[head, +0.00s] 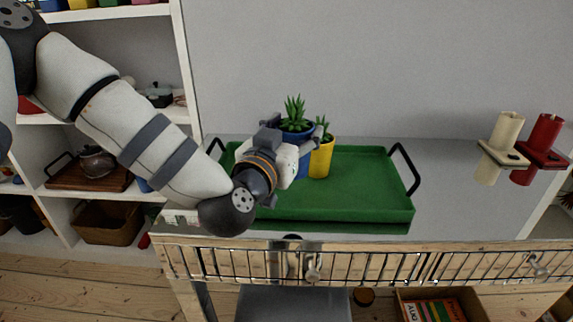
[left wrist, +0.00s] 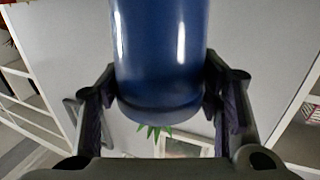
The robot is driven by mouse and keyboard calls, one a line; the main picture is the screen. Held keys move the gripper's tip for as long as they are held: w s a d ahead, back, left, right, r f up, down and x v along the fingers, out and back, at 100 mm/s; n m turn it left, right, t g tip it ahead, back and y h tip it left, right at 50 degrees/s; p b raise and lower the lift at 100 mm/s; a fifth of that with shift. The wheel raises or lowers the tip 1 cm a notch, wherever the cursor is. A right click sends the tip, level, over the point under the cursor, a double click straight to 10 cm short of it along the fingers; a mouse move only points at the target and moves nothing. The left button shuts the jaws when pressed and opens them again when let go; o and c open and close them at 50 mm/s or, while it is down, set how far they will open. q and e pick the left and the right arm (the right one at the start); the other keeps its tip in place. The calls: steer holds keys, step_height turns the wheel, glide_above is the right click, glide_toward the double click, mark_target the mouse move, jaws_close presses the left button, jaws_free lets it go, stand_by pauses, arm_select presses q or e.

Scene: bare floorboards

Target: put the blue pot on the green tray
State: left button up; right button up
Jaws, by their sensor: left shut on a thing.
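The blue pot (head: 303,164) with a spiky green plant stands upright at the green tray (head: 345,207), over its left half in the head view. My left gripper (head: 303,140) is shut on it. In the left wrist view the blue pot (left wrist: 162,50) fills the space between both fingers (left wrist: 162,100). The arm hides much of the pot, and I cannot tell whether its base touches the tray. A yellow pot (head: 321,160) with a plant stands on the tray just right of the blue pot. My right gripper is not in view.
The tray lies on a grey, shiny-topped cabinet (head: 460,205) and has dark handles at its ends. Cream (head: 504,135) and red (head: 541,143) holders stand at the right. Shelves (head: 185,60) rise at the left. The tray's right half is clear.

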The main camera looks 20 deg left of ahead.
arm_select(q)
steer(key=w+a+f, duration=0.1)
steer(key=f, duration=0.2)
steer(key=w+a+f+b, duration=0.1)
steer(key=a+f, duration=0.1)
steer(key=f, duration=0.1)
steer(key=w+a+f+b, duration=0.1)
steer(key=w+f, duration=0.1)
steer(key=f, duration=0.1)
steer(key=shift+a+f, duration=0.2)
steer(key=shift+f, duration=0.05)
steer(key=shift+r, duration=0.2)
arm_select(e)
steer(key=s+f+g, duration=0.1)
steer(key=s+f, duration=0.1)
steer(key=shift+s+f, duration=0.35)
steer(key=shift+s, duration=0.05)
arm_select(q)
steer(key=shift+f, duration=0.15)
steer(key=o, duration=1.5)
steer(key=shift+o, duration=0.2)
steer(key=shift+s, duration=0.1)
